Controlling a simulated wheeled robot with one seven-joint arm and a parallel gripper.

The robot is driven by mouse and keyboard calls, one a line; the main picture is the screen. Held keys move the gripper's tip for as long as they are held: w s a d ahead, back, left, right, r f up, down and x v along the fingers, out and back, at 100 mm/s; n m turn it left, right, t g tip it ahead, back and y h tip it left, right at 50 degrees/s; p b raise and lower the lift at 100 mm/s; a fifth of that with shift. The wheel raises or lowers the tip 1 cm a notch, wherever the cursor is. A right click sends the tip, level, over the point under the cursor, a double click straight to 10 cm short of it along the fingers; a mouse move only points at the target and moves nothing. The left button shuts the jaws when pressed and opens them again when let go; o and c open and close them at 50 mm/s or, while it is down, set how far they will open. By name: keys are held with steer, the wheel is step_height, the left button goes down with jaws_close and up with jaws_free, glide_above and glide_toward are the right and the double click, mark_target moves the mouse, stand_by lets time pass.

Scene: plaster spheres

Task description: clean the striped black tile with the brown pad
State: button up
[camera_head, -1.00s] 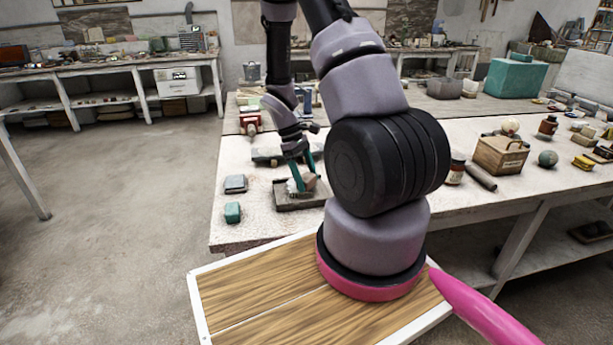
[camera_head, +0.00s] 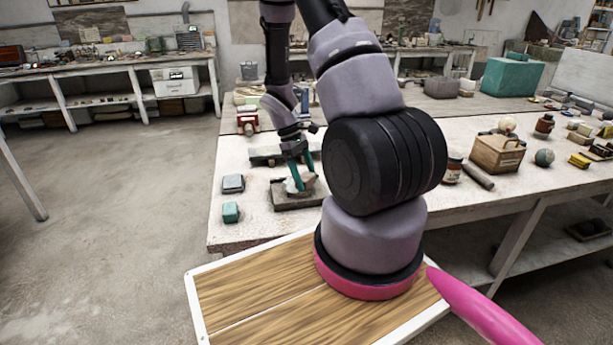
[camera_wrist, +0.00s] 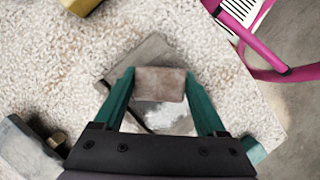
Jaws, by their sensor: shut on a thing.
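My gripper (camera_wrist: 160,76) has teal fingers shut on the brown pad (camera_wrist: 158,84), one finger on each side of it. In the wrist view the pad is over the dark grey tile (camera_wrist: 147,50); I cannot tell whether it touches. A dark stripe shows at the pad's left, and a white patch (camera_wrist: 172,117) shows between the fingers, below the pad. In the head view my gripper (camera_head: 301,184) points down over the tile (camera_head: 290,207) near the table's front left, with something whitish at its tips. The fingers and pad hide part of the tile.
A wooden box (camera_head: 497,154) and a jar (camera_head: 453,168) stand to the right. Bare tabletop lies around the tile.

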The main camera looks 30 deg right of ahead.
steer(key=shift+s+a, duration=0.35)
steer(key=shift+a, duration=0.25)
steer(key=shift+s+a, duration=0.3)
steer(key=shift+a, duration=0.3)
steer(key=shift+w+d+f, duration=0.1)
steer(key=shift+w+d, duration=0.35)
steer(key=shift+d, duration=0.35)
steer(key=shift+w+d, duration=0.4)
steer(key=shift+d, duration=0.4)
steer(key=shift+s+a, duration=0.45)
steer(key=shift+a, duration=0.35)
steer(key=shift+s+a, duration=0.4)
steer(key=shift+a, duration=0.4)
steer(key=shift+w+d+r, duration=0.25)
steer(key=shift+d+r, duration=0.2)
steer(key=shift+w+d+r, duration=0.2)
steer(key=shift+d+r, duration=0.2)
steer(key=shift+r, duration=0.05)
